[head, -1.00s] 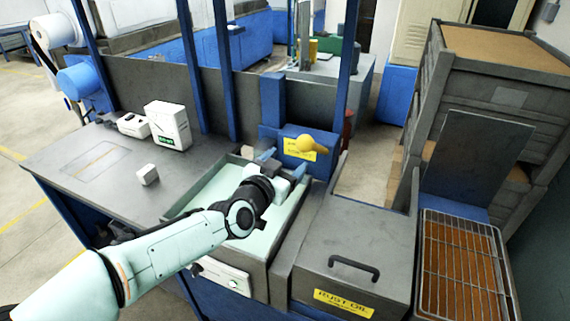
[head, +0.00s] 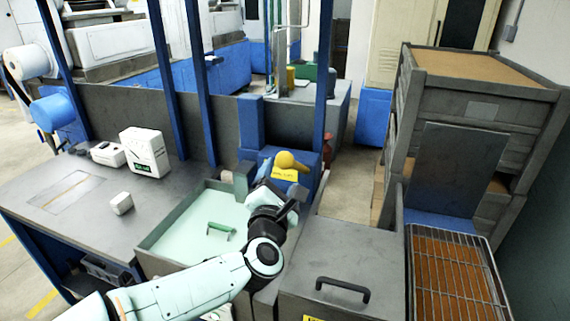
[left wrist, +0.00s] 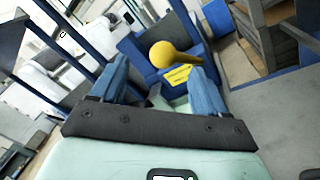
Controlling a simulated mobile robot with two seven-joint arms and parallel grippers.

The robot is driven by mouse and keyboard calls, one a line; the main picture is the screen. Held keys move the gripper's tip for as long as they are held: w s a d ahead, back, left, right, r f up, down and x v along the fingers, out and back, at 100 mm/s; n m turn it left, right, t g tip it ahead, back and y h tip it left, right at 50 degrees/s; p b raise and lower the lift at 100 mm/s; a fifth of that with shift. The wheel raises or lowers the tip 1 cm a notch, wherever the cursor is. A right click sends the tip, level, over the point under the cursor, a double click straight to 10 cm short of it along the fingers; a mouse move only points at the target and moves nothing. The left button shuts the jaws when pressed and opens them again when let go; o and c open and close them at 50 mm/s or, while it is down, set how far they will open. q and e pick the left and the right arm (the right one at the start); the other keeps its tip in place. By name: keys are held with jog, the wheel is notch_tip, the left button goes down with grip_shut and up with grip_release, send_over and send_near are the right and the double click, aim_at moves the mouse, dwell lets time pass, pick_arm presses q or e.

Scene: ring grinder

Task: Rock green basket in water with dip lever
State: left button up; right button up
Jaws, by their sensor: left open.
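The dip lever has a yellow knob (head: 287,160) on a blue mount with a yellow label, behind the water tank (head: 160,240). A green handle-like part of the basket (head: 221,230) shows in the pale water; the rest of the basket is hidden. My left gripper (head: 283,181) is open and empty at the tank's back right, just in front of the lever mount. In the left wrist view the knob (left wrist: 172,56) shows beyond and between the two blue fingers (left wrist: 158,82), apart from them. My right gripper is out of view.
A grey lidded box (head: 340,270) with a black handle stands right of the tank. A wire rack (head: 455,280) is at the far right. A white box (head: 145,152) and a small white block (head: 121,203) sit on the left bench. Blue posts rise behind the tank.

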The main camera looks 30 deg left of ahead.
aim_at(284, 163)
pick_arm(q)
jog(key=w+a+n+p, duration=0.1)
jog(key=w+a+n, duration=0.1)
jog(key=w+n, duration=0.1)
jog(key=w+a+f+n+y+p, duration=0.1)
jog(key=w+a+n, duration=0.1)
jog(key=w+n, duration=0.2)
jog(key=w+a+n+g+p, duration=0.1)
jog(key=w+n, duration=0.2)
jog(key=w, duration=0.1)
jog(key=shift+w+a+f+y, duration=0.1)
jog(key=shift+a+f+y, duration=0.2)
jog(key=shift+a, duration=0.1)
